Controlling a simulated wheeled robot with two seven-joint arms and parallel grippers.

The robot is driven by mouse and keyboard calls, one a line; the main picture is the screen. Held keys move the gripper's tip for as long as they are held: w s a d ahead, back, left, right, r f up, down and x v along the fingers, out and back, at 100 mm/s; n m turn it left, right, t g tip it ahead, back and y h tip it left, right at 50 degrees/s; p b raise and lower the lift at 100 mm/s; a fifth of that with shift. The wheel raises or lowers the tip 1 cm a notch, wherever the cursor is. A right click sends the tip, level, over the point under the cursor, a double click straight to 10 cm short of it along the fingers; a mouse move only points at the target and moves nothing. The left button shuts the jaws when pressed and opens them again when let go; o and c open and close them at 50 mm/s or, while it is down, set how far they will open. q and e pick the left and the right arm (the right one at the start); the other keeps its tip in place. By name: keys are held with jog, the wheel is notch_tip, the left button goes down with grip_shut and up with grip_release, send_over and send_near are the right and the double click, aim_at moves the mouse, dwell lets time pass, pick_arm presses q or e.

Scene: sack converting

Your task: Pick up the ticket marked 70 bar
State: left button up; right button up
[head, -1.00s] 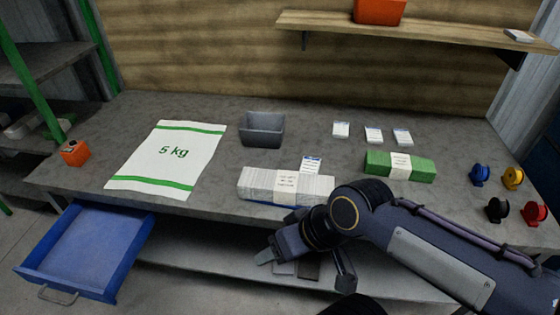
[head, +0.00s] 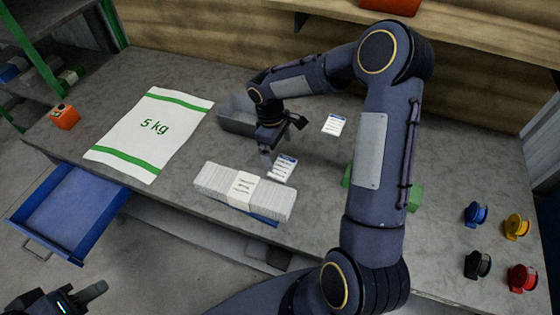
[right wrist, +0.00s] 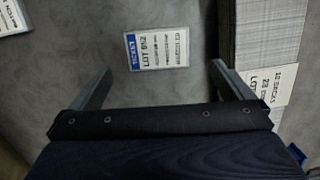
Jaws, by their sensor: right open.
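A small white ticket with a blue band (head: 284,167) lies on the table beside the white banded stack. It also shows in the right wrist view (right wrist: 157,48), lying flat with print that seems to read LOT and a number; I cannot make out 70 bar. My right gripper (head: 284,150) is open and empty, above the table by this ticket. In the right wrist view its fingers (right wrist: 161,72) stand either side of the ticket's near end. Another ticket (head: 334,124) lies further back. Other tickets are hidden behind my right arm. My left gripper (head: 85,295) is at the bottom left, partly cut off.
The white banded stack (head: 215,182) lies close to the ticket. A grey bin (head: 236,118) stands behind, a 5 kg sack (head: 150,132) lies left. A green bundle (head: 415,197) is partly hidden by my arm. Several coloured reels (head: 477,213) stand right. A blue drawer (head: 70,210) is open.

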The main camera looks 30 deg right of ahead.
aim_at(282, 167)
jog(key=shift+w+f, duration=0.25)
jog(key=shift+f, duration=0.3)
jog(key=shift+w+f, duration=0.2)
jog(key=shift+f, duration=0.35)
jog(key=shift+s+d+f+p, duration=0.2)
jog(key=shift+s+f+p, duration=0.35)
jog(key=shift+f, duration=0.25)
notch_tip(282, 167, down, 3)
jog(key=shift+d+r, duration=0.1)
jog(key=shift+r, duration=0.05)
jog(key=shift+f+p, duration=0.3)
jog(key=shift+f, duration=0.1)
jog(key=shift+s+f, duration=0.1)
jog(key=c, duration=0.8)
pick_arm(q)
jog(key=shift+w+a+r, duration=0.1)
jog(key=shift+w+r, duration=0.3)
jog(key=shift+r, duration=0.45)
